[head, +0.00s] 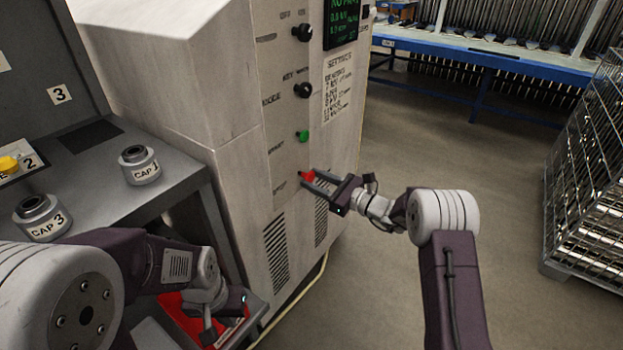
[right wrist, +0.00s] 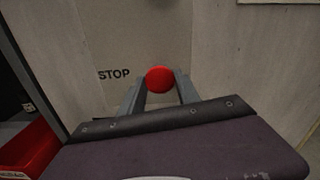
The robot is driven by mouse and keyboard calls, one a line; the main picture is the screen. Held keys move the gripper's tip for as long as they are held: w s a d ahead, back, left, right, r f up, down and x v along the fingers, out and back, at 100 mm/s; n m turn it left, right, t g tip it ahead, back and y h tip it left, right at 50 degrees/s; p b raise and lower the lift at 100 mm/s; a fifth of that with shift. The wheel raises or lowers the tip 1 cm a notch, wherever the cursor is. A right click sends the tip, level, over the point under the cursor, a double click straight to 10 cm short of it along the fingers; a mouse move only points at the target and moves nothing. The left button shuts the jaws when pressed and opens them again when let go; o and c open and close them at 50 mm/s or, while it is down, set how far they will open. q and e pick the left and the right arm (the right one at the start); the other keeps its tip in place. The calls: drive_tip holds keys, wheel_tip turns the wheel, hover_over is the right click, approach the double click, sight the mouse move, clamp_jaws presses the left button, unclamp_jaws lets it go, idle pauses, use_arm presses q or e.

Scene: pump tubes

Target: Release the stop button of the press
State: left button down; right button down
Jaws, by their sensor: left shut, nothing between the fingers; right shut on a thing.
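The red stop button (head: 307,176) sits low on the front panel of the press (head: 190,75), below a green button. In the right wrist view the red button (right wrist: 160,79) stands between the fingertips, right of the word STOP. My right gripper (head: 313,182) is shut on the red button, its fingers on either side of it. It also shows in the right wrist view (right wrist: 160,90). My left gripper (head: 208,338) is low at the left, over a red bin, away from the press buttons; its fingertips are small and partly hidden in the head view.
A green button (head: 302,136) and two black knobs (head: 303,90) are higher on the panel. Cap holders (head: 141,166) stand on the grey bench at left. A red bin (head: 180,318) lies below. A wire cage (head: 595,185) is at right. The floor between is clear.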

drive_tip(key=shift+s+d, duration=0.1)
drive_tip(key=c, duration=0.9)
unclamp_jaws()
drive_tip(key=shift+d, duration=0.1)
drive_tip(key=shift+o, duration=0.2)
drive_tip(key=shift+s+d, duration=0.1)
drive_tip(key=p+v, duration=0.3)
drive_tip(key=v, duration=0.6)
